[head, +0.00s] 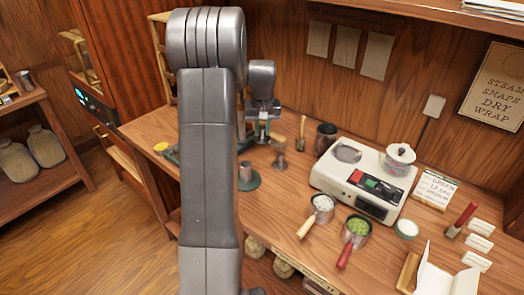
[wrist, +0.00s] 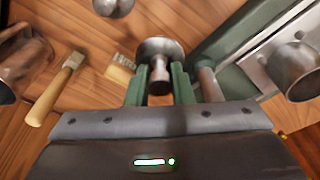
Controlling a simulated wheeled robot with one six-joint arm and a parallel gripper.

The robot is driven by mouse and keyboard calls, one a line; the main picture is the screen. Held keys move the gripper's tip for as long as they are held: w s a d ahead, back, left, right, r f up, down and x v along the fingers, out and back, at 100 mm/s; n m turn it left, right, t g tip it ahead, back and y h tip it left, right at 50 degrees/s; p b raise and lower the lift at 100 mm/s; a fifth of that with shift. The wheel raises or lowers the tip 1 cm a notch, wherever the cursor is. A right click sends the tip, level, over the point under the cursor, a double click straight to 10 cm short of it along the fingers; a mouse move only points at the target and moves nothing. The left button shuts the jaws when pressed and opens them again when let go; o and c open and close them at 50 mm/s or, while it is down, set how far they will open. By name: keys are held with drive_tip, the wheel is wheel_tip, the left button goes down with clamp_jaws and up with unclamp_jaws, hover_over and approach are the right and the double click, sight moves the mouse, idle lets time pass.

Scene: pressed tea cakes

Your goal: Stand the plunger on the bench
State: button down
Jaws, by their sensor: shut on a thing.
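The metal plunger (wrist: 160,68), with a round disc and a narrower stem, shows in the wrist view. My gripper (wrist: 160,92) has its green fingers closed on the stem, one on each side. In the head view my gripper (head: 263,115) is over the back left part of the wooden bench (head: 285,205), and the arm hides much of the area around it. I cannot tell from these views how far the plunger is above the bench.
A metal tamper-shaped piece (head: 280,160) and a green-based stand (head: 247,180) are close to the gripper. A brush (head: 302,126), a dark cup (head: 325,138) and a white scale-like machine (head: 360,180) stand to the right. Two handled pans sit in front of the machine.

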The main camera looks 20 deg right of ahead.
sight(263, 130)
wheel_tip(263, 130, down, 7)
drive_tip(key=shift+f, duration=0.15)
idle(0.4)
drive_tip(key=shift+f, duration=0.2)
drive_tip(key=c, duration=1.3)
unclamp_jaws()
drive_tip(key=shift+o, duration=0.2)
drive_tip(key=r, duration=0.4)
drive_tip(key=s+r, duration=0.1)
drive_tip(key=r, duration=0.7)
drive_tip(key=shift+s+a+r, duration=0.15)
drive_tip(key=shift+s+a, duration=0.1)
drive_tip(key=shift+s, duration=0.15)
